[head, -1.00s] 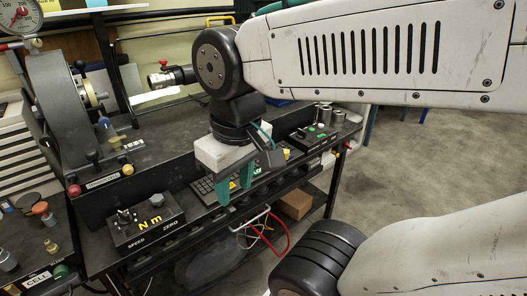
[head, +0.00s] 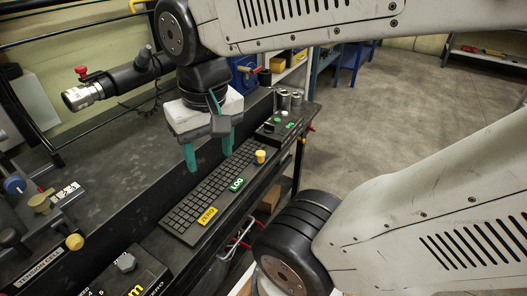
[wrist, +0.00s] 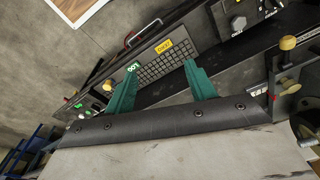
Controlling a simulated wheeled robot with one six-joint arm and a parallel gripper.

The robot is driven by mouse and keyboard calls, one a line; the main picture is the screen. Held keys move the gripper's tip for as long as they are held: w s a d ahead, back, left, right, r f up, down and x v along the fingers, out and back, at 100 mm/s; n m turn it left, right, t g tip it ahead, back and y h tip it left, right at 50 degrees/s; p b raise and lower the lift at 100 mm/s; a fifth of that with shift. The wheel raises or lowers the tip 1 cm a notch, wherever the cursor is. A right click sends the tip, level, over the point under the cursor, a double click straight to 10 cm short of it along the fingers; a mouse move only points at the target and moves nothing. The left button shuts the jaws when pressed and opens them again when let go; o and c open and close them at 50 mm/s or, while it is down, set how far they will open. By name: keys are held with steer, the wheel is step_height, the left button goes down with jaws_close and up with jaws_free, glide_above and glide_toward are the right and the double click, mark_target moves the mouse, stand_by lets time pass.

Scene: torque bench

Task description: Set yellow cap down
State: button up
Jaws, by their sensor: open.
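The yellow cap (head: 260,156) stands upright on the black ledge beside the keyboard (head: 203,190), to the right of the green LOG label (head: 237,184). In the wrist view a small bit of yellow (wrist: 110,85) past the LOG label looks like the same cap, partly hidden by a finger. My gripper (head: 209,160) is open and empty, with its two teal fingers pointing down above the far side of the keyboard. It is apart from the cap, to its left. In the wrist view the gripper's fingers (wrist: 160,72) are spread with the keyboard behind them.
A yellow ZERO label (head: 207,216) lies left of LOG. A black button box (head: 277,129) and metal cylinders (head: 289,100) stand at the bench's far right end. A yellow knob (head: 75,242) is at left. A black instrument (head: 110,82) with a metal nose extends near my arm.

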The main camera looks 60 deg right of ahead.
steer(key=w+d+f+m, duration=0.4)
steer(key=w+d+m, duration=0.45)
steer(key=m, duration=0.35)
steer(key=m+g, duration=0.1)
steer(key=m, duration=1.8)
glide_above(260, 153)
step_height(260, 153, down, 13)
steer(key=shift+s+f, duration=0.1)
steer(key=shift+f, duration=0.05)
steer(key=shift+m, duration=0.4)
step_height(260, 153, down, 8)
steer(key=shift+f, duration=0.1)
steer(key=c, duration=1.1)
steer(key=shift+r, duration=0.2)
